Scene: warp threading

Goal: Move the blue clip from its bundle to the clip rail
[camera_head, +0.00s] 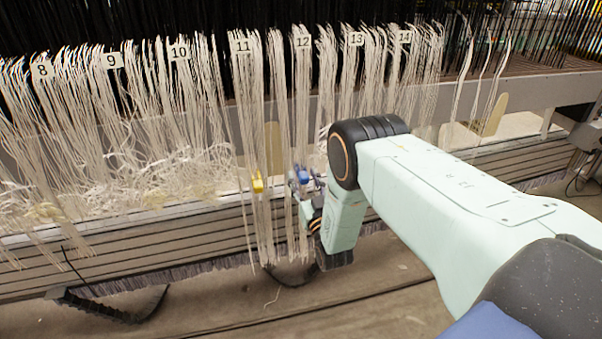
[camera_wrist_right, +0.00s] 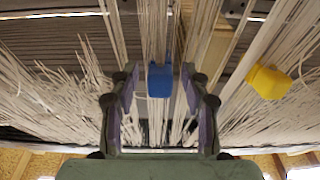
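The blue clip (camera_head: 303,177) is on the hanging bundle of pale threads under label 12. In the right wrist view the blue clip (camera_wrist_right: 160,80) sits on its threads between my two fingers. My right gripper (camera_wrist_right: 159,72) is open, one finger on each side of the clip, with a gap to both. In the head view my right gripper (camera_head: 306,185) is at the clip, partly hidden by my own wrist. My left gripper is not in view. I cannot tell which beam is the clip rail.
A yellow clip (camera_head: 257,183) is on the neighbouring bundle under label 11, left of the blue clip. It also shows in the wrist view (camera_wrist_right: 268,82). Loose thread bundles hang along the loom on both sides. A slatted beam (camera_head: 200,238) runs behind them, low down.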

